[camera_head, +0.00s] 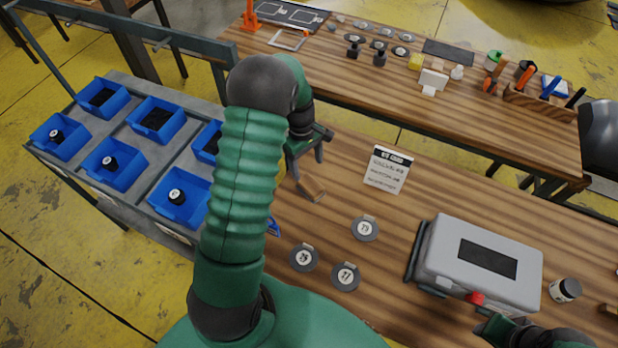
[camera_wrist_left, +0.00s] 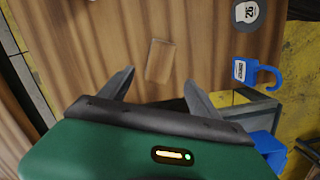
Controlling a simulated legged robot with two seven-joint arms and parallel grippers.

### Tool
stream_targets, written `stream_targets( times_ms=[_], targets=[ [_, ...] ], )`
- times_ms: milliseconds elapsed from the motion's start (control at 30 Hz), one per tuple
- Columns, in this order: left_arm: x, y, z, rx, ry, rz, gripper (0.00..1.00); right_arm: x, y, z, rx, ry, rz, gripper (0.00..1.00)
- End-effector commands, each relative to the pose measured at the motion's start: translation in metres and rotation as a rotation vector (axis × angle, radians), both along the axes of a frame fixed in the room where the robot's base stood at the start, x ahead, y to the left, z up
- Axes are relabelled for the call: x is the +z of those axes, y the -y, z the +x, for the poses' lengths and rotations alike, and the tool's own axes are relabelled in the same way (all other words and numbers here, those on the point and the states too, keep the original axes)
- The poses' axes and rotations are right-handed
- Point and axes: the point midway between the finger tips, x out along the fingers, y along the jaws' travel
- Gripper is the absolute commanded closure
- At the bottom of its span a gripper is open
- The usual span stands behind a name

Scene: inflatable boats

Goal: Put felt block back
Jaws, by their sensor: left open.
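A small brown rectangular block (camera_wrist_left: 158,60), seemingly the felt block, lies on the wooden table (camera_wrist_left: 90,40) in the left wrist view. Its colour is close to the wood, so its material is unclear. My left gripper (camera_wrist_left: 159,82) is open and empty, its two fingers apart just short of the block. In the head view my left gripper (camera_head: 308,168) hangs over the near table's left part, partly behind my green arm. What may be the block (camera_head: 312,191) shows faintly below its fingers. Part of my right gripper (camera_head: 500,328) shows at the lower right; its jaws are unclear.
A grey case (camera_head: 480,262) with a red knob stands at right. Blue bins (camera_head: 155,119) fill the left cart. The back table (camera_head: 360,80) holds many small items.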

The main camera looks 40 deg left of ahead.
Motion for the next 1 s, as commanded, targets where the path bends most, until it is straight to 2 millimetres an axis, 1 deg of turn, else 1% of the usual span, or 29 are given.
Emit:
stream_targets(
  times_ms=[33,133,167,200,267,300,367,400,500,567,633,700,1000],
  targets=[
    [0.008,0.0,0.001,-0.002,0.002,0.002,0.28,-0.002,0.0,0.0,0.0,0.0,0.0,0.64],
    [0.019,0.002,0.001,-0.014,0.003,0.004,0.28,-0.002,0.0,0.0,-0.001,0.0,0.0,0.64],
    [0.023,0.007,0.0,-0.038,0.009,0.007,0.28,-0.002,0.0,0.0,-0.001,0.0,0.0,0.64],
    [0.03,0.017,-0.001,-0.1,0.023,0.017,0.28,-0.002,0.0,0.0,-0.001,0.0,0.0,0.64],
    [0.043,0.045,-0.006,-0.262,0.057,0.041,0.28,-0.002,0.0,0.0,-0.001,0.0,0.0,0.64],
    [0.054,0.069,-0.013,-0.41,0.091,0.066,0.28,-0.002,0.0,0.0,-0.001,0.0,0.0,0.64],
    [0.068,0.108,-0.03,-0.665,0.144,0.11,0.28,-0.002,0.0,0.0,-0.001,0.0,0.0,0.64],
    [0.075,0.131,-0.044,-0.834,0.18,0.141,0.28,-0.002,0.0,0.0,-0.001,0.0,0.0,0.64],
    [0.085,0.175,-0.08,-1.198,0.254,0.211,0.28,-0.002,0.0,0.0,-0.001,0.0,0.0,0.64],
    [0.087,0.19,-0.096,-1.349,0.284,0.241,0.28,-0.002,0.0,0.0,-0.001,0.0,0.0,0.64],
    [0.087,0.199,-0.107,-1.448,0.301,0.261,0.28,-0.002,0.0,0.0,-0.001,0.0,0.0,0.64],
    [0.087,0.201,-0.109,-1.478,0.307,0.267,0.28,-0.002,0.0,0.0,-0.001,0.0,0.0,0.64],
    [0.087,0.2,-0.108,-1.472,0.304,0.265,0.28,-0.002,0.0,0.0,-0.001,0.0,0.0,0.64]
  ],
)
